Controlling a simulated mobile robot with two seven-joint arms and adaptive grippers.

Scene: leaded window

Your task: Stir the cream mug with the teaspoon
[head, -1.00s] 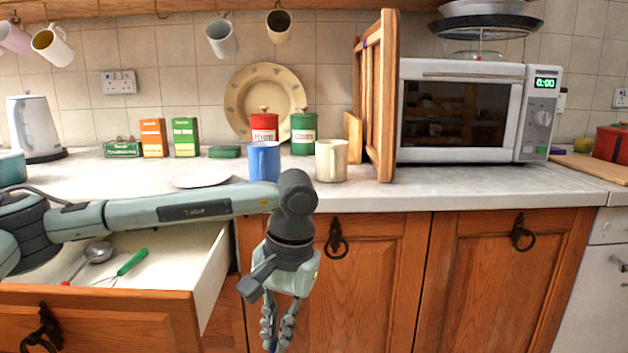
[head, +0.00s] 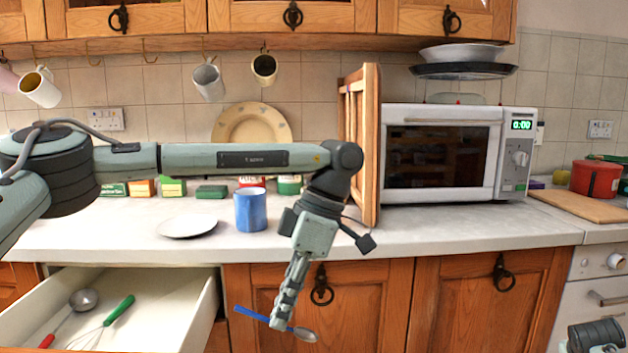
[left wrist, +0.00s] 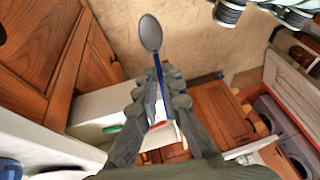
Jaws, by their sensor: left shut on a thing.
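My left gripper (head: 280,322) is shut on the teaspoon (head: 304,333), gripping its blue handle. The spoon lies nearly level, in front of the cupboard doors and below the counter top, with its metal bowl to the right. In the left wrist view the teaspoon (left wrist: 150,34) sticks out from between the fingers (left wrist: 160,95), bowl outward. The cream mug is hidden in the head view behind my left wrist, on the counter right of the blue mug (head: 250,210). My right gripper's fingers do not show.
An open drawer (head: 205,300) at lower left holds a ladle (head: 82,299) and a green-handled whisk (head: 118,309). A white plate (head: 187,226) lies left of the blue mug. Mugs hang above.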

